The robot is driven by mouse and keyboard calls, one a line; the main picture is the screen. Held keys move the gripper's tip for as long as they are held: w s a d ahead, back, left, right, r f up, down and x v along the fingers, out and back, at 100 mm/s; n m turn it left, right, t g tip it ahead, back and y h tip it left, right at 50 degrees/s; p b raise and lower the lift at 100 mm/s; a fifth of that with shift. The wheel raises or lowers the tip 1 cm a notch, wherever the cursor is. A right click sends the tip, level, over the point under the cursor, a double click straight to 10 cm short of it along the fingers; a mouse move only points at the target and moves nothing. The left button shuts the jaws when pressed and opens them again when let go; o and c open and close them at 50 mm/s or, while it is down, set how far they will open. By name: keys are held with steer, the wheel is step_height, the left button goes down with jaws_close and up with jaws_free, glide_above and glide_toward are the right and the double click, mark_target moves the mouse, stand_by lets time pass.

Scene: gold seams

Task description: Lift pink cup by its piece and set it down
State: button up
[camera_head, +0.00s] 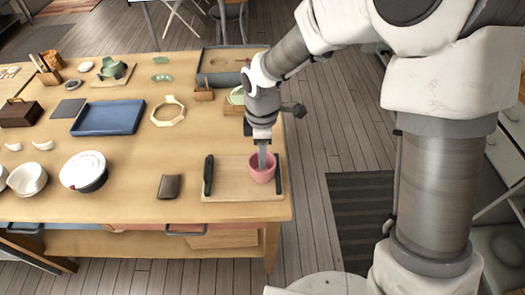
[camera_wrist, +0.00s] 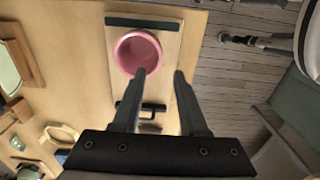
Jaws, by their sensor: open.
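The pink cup (camera_head: 261,170) stands upright on a light wooden board with dark end strips (camera_head: 225,188), near the right end of the table. My gripper (camera_head: 262,155) is above and at the cup, pointing down, in the head view. In the wrist view the cup (camera_wrist: 134,58) shows its round rim and open inside. My gripper (camera_wrist: 160,75) is open there, with one fingertip overlapping the cup's near rim and the other to the right of the cup. I cannot tell whether a finger touches the cup. No separate piece on the cup is clear.
A dark wallet-like item (camera_head: 170,186) lies left of the board. A blue tray (camera_head: 108,118), white bowls (camera_head: 84,170) and an octagonal frame (camera_head: 168,111) are farther left. The table's right edge is close to the board.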

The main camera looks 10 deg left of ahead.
mark_target(262, 172)
steer(key=shift+f+b, duration=2.4)
steer(key=shift+f, duration=1.15)
steer(key=shift+c, duration=0.3)
jaws_close()
